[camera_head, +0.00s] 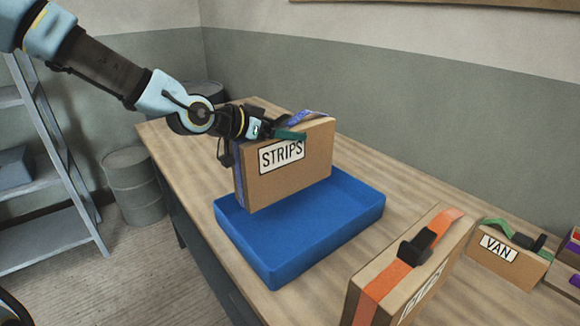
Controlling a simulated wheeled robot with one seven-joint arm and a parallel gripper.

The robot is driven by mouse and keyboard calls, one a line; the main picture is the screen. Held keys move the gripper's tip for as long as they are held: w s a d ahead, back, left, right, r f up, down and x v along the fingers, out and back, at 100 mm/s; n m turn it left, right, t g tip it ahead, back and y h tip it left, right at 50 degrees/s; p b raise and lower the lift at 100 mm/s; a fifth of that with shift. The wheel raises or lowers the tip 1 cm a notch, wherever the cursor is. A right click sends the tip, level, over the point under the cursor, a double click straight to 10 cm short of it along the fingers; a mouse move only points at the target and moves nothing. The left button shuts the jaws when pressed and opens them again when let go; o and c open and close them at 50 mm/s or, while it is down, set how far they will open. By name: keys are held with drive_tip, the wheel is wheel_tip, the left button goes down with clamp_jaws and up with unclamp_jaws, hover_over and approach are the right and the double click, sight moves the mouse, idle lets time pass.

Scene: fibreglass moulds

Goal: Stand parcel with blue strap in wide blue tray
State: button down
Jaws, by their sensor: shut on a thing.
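The parcel with the blue strap (290,180) is a brown cardboard box with a white label reading STRIPS. It is upright, over the back part of the wide blue tray (283,272). Its lower edge shows in front of the tray's inside, but I cannot tell whether it touches the tray floor. The blue strap runs down its left end and shows on top at the right. My gripper (290,134) is at the top of the parcel, shut on it near the strap. The fingertips are partly hidden against the parcel's top.
A parcel with an orange strap and black handle (385,277) stands close to the tray's right front. A VAN parcel with a green strap (508,253) and purple-strapped parcels (571,248) stand farther right on the wooden table (388,190). A shelf rack (50,170) and drums (134,184) are left.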

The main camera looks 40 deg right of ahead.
sight(236, 150)
drive_tip(key=shift+f+p, duration=0.55)
drive_tip(key=shift+f, duration=2.5)
unclamp_jaws()
drive_tip(key=shift+f, duration=0.1)
drive_tip(key=shift+a, duration=0.1)
drive_tip(key=v, duration=1.1)
drive_tip(key=shift+r, duration=0.2)
drive_tip(key=shift+a, duration=0.4)
